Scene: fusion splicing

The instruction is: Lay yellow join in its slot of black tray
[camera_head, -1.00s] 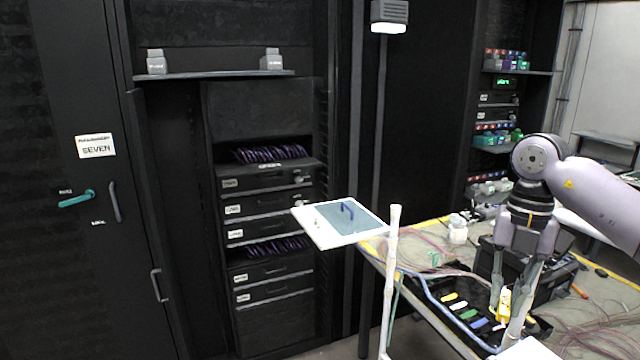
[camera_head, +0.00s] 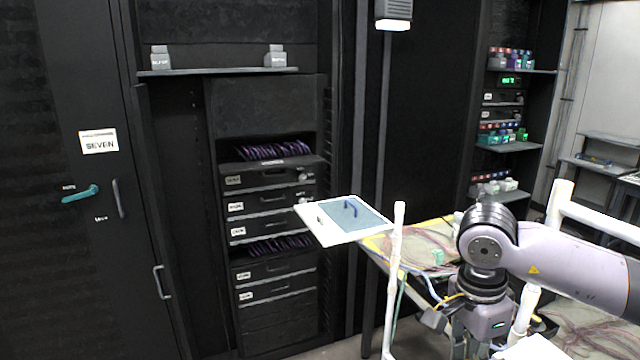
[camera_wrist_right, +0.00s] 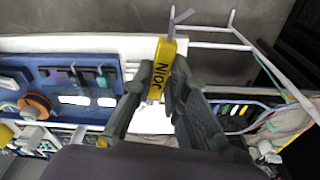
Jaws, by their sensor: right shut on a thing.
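The yellow join (camera_wrist_right: 163,72), a flat yellow piece lettered JOIN, is upright between the fingertips of my right gripper (camera_wrist_right: 162,88) in the right wrist view. The fingers are shut on it, and it is held in the air. In the head view my right gripper (camera_head: 478,345) is low at the right, cut by the bottom edge, and I cannot make out the join there. The black tray (camera_wrist_right: 232,124) with coloured strips shows to the right of the fingers in the wrist view, apart from the join. In the head view my arm hides the tray. My left gripper is not in view.
A blue panel (camera_wrist_right: 50,78) with tools lies left of the gripper in the wrist view. White rails (camera_wrist_right: 245,40) and cables lie at the right. In the head view a white board (camera_head: 345,220) and a white post (camera_head: 395,270) stand left of my arm.

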